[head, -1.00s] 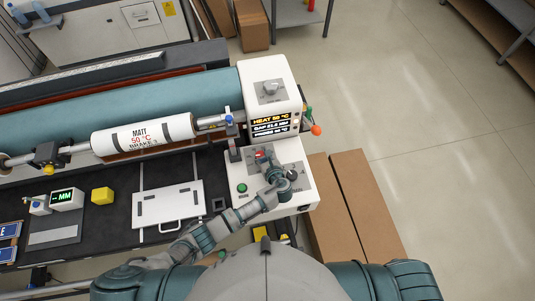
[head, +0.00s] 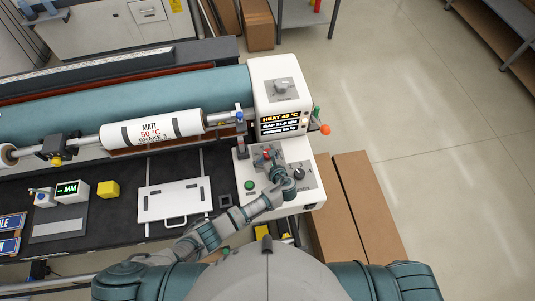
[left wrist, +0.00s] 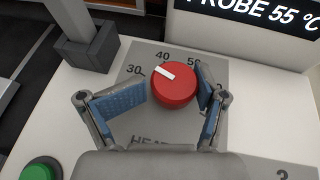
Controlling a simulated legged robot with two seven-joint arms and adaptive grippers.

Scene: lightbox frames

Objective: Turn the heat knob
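The red heat knob (left wrist: 174,86) with a white pointer mark sits on a grey dial plate; in the head view it shows as a small red spot (head: 267,154). Its mark points up-left, near the 40. My left gripper (left wrist: 163,97) is open with its fingers either side of the knob. The right-hand finger is at the knob's edge; the left-hand finger stands apart from it. In the head view my left gripper (head: 271,160) is over the control box. The display (head: 280,119) reads HEAT 45 °C. A white roll (head: 151,132) is labelled MATT 50 °C. My right gripper is not in view.
A green button (head: 249,185) and a black knob (head: 299,174) are on the same control box (head: 312,203). A dark square post (left wrist: 84,50) stands up-left of the knob. A lever with an orange ball (head: 325,129) sticks out right of the display housing.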

